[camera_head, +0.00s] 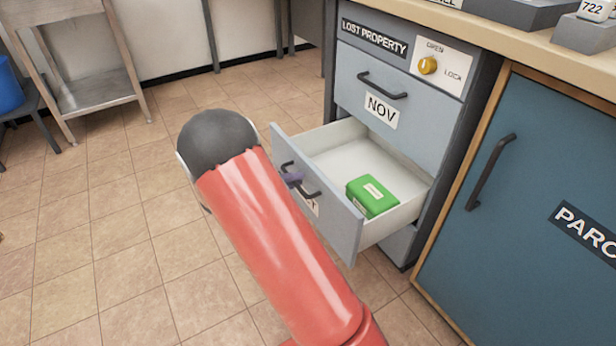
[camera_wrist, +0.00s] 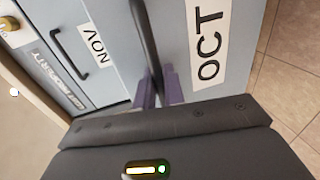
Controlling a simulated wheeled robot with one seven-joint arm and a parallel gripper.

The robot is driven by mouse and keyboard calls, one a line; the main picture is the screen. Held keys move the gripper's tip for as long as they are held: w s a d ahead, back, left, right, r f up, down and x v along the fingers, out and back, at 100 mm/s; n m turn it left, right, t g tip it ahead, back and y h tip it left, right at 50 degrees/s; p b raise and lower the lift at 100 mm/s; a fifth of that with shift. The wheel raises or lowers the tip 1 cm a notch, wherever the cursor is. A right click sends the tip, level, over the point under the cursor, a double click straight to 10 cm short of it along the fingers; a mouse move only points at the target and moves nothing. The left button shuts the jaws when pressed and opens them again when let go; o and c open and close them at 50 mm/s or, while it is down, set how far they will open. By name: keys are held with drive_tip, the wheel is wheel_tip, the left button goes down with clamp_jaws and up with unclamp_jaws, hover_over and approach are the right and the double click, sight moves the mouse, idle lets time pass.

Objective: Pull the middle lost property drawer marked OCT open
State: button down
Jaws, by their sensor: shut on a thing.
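The middle drawer (camera_head: 322,222) stands pulled well out of the lost property cabinet in the head view, below the shut NOV drawer (camera_head: 404,76). Its OCT label (camera_wrist: 209,42) shows in the wrist view; my arm partly covers it in the head view. My gripper (camera_wrist: 160,84) is shut on the drawer's dark bar handle (camera_wrist: 146,40), with its purple fingers on either side of the bar. A green box (camera_head: 372,196) lies inside the open drawer.
A yellow knob (camera_head: 428,65) sits on the OPEN/LOCK plate (camera_head: 443,66) at the cabinet's top. A blue cupboard (camera_head: 530,190) stands at the right. Tiled floor (camera_head: 130,250) is clear at the left, with a metal stand (camera_head: 95,88) farther back.

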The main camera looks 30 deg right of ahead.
drive_tip(key=shift+a, duration=0.65)
drive_tip(key=c, duration=1.6)
unclamp_jaws()
drive_tip(key=v, duration=0.7)
drive_tip(key=shift+a, duration=0.4)
drive_tip(key=shift+s, duration=0.15)
